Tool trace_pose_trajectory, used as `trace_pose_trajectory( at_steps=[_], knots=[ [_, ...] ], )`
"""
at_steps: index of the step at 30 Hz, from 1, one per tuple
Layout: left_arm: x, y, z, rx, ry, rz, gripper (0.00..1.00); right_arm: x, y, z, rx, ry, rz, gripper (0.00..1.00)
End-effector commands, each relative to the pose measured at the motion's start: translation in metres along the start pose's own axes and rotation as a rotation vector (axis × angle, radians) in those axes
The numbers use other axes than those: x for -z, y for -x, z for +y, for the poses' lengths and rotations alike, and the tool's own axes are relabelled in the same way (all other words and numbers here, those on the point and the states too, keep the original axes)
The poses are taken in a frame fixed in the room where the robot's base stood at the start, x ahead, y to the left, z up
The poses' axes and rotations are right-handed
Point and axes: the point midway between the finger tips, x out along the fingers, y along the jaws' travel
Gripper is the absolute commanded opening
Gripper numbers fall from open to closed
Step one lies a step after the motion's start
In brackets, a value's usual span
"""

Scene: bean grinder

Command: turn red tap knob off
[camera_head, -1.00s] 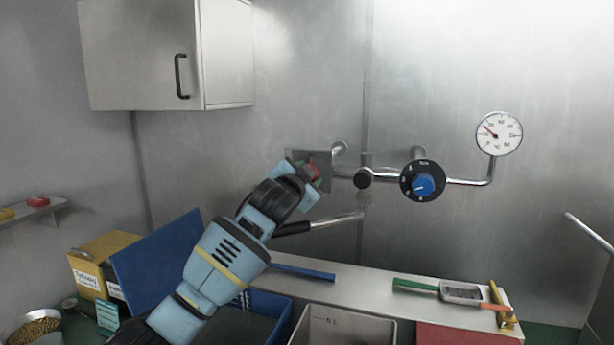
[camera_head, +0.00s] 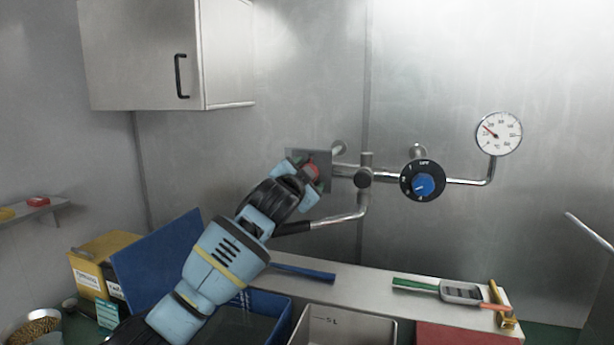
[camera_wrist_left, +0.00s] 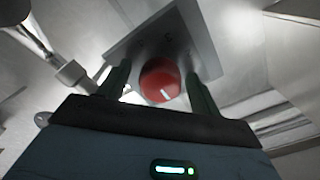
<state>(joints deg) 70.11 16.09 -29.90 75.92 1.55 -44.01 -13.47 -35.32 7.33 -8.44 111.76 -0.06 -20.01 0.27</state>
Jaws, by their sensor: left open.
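The red tap knob (camera_head: 312,168) sits on a grey metal plate (camera_head: 325,158) on the back wall, mostly hidden behind my left gripper in the head view. In the left wrist view the round red knob (camera_wrist_left: 161,79) with a white mark stands between the two green fingers of my left gripper (camera_wrist_left: 160,88), with the plate (camera_wrist_left: 197,48) behind it. My left gripper (camera_head: 305,170) is open around the knob. Whether either finger touches it I cannot tell. My right gripper does not show.
A blue knob on a black dial (camera_head: 423,181) and a pressure gauge (camera_head: 499,134) are on the pipe to the right. A spout (camera_head: 338,218) hangs below over a basin (camera_head: 343,325). A wall cabinet (camera_head: 140,55) is above left; a blue panel (camera_head: 160,262) leans below it.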

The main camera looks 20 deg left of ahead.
Motion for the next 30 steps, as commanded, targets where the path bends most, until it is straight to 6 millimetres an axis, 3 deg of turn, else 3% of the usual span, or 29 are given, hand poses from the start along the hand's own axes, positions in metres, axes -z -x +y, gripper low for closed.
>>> trace_pose_trajectory(
  at_steps=[8,24,30],
  knots=[
    [0.000,0.006,0.000,0.000,0.001,0.000,0.64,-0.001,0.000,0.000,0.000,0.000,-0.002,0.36],
    [0.000,0.067,0.000,0.001,0.000,0.002,0.64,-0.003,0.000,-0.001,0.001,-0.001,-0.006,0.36],
    [0.000,0.077,0.000,0.001,0.000,0.001,0.64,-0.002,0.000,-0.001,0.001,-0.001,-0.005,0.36]
  ],
)
